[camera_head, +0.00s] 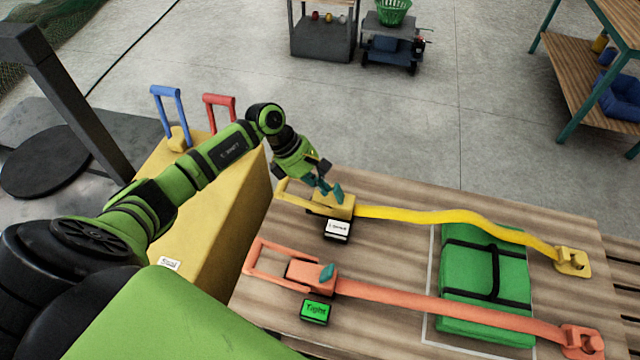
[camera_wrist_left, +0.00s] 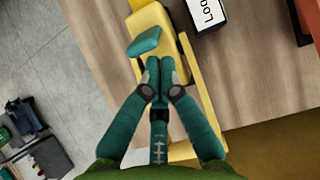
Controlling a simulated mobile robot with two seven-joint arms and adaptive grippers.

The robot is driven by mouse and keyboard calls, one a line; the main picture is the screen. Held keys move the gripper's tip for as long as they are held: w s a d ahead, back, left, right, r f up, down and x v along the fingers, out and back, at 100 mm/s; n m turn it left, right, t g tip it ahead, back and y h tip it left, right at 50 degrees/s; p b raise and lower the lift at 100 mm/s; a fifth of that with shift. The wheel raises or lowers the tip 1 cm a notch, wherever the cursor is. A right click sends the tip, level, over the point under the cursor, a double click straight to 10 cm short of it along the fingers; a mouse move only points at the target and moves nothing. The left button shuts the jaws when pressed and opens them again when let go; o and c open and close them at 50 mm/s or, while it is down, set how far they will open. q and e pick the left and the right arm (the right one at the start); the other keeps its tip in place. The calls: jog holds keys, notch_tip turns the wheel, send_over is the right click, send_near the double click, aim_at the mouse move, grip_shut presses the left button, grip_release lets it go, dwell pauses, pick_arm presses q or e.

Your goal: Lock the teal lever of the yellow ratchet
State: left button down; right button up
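The yellow ratchet (camera_head: 338,206) lies at the table's far left corner, with its handle frame pointing left. Its teal lever (camera_head: 337,192) sticks up from the body; it also shows in the left wrist view (camera_wrist_left: 145,41). My left gripper (camera_head: 320,184) is over the ratchet, right beside the lever. In the left wrist view, its teal fingers (camera_wrist_left: 159,72) are together, with nothing seen between them. The tips are just short of the lever; I cannot tell whether they touch it. A small white display (camera_head: 337,230) stands by the ratchet, partly reading "LOO". My right gripper is not in view.
An orange ratchet (camera_head: 312,272) with its own teal lever lies nearer, beside a green "Tight" display (camera_head: 314,311). Yellow and orange straps run right across a green bundle (camera_head: 485,315). A yellow box (camera_head: 215,215) with blue and red handles stands left of the table.

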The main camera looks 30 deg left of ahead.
aim_at(335, 188)
pick_arm(q)
jog(key=shift+w+d+r+g+y, duration=0.15)
jog(key=shift+d+r+g+y, duration=0.2)
jog(key=shift+y, duration=0.55)
jog(key=shift+d+r+y, duration=0.15)
jog(key=shift+d+y, duration=0.1)
jog(key=shift+y, duration=0.05)
jog(key=shift+w+d+r+g+y, duration=0.1)
jog(key=shift+d+r+g+y, duration=0.05)
jog(key=shift+d+y, duration=0.2)
jog(key=shift+w+d+r+g+y, duration=0.1)
jog(key=shift+d+y, duration=0.1)
jog(key=shift+y, duration=0.25)
jog(key=shift+w+d+r+y+b, duration=0.1)
jog(key=shift+d+y+b, duration=0.3)
jog(key=shift+y, duration=0.4)
jog(key=shift+w+d+b, duration=0.1)
jog(key=shift+d+b, duration=0.45)
jog(key=shift+b, duration=0.05)
jog(key=shift+r, duration=0.3)
jog(key=shift+r+p, duration=0.6)
jog(key=shift+r, duration=0.1)
